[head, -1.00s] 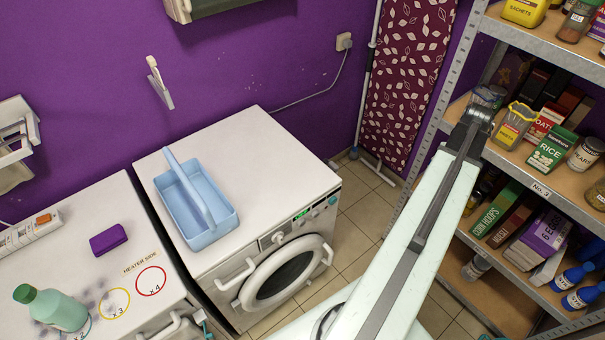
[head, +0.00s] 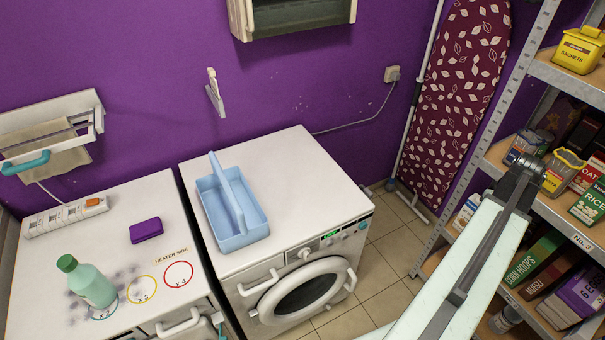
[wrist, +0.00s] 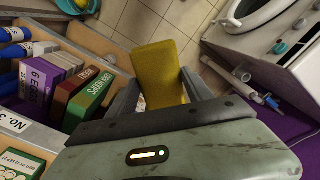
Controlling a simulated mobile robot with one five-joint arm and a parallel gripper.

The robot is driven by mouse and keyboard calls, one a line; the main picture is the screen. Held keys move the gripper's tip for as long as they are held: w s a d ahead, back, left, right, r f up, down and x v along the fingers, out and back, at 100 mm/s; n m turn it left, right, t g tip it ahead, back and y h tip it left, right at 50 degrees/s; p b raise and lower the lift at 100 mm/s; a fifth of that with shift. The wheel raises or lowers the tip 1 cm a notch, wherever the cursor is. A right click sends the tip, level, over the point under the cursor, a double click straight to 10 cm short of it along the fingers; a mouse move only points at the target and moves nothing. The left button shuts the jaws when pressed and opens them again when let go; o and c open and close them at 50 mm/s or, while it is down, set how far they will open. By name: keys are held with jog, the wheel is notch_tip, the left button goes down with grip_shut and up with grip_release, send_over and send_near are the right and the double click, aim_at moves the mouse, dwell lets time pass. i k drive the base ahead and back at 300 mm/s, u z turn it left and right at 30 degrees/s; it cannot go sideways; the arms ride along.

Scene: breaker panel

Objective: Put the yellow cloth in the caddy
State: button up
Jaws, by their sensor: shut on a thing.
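The yellow cloth (wrist: 160,73) is between the two fingers of my gripper (wrist: 158,88) in the wrist view, and the gripper is shut on it. In the head view, my gripper (head: 527,168) is at the far end of my arm, at the right in front of the shelves; the cloth is hidden there. The light blue caddy (head: 258,222) with a tall centre handle stands on top of the white washing machine (head: 310,172), well to the left of my gripper. No contents show in its visible compartment.
A metal shelf unit (head: 572,213) with boxes and jars stands close to my gripper. Left of the washer, a white top (head: 60,262) carries a green bottle (head: 88,282), a purple sponge (head: 146,230) and a power strip (head: 66,216). The washer top around the caddy is clear.

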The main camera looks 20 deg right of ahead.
aim_at(222, 202)
jog(key=k, duration=0.35)
jog(key=u, duration=0.85)
jog(key=i, duration=0.7)
jog(key=u, duration=0.6)
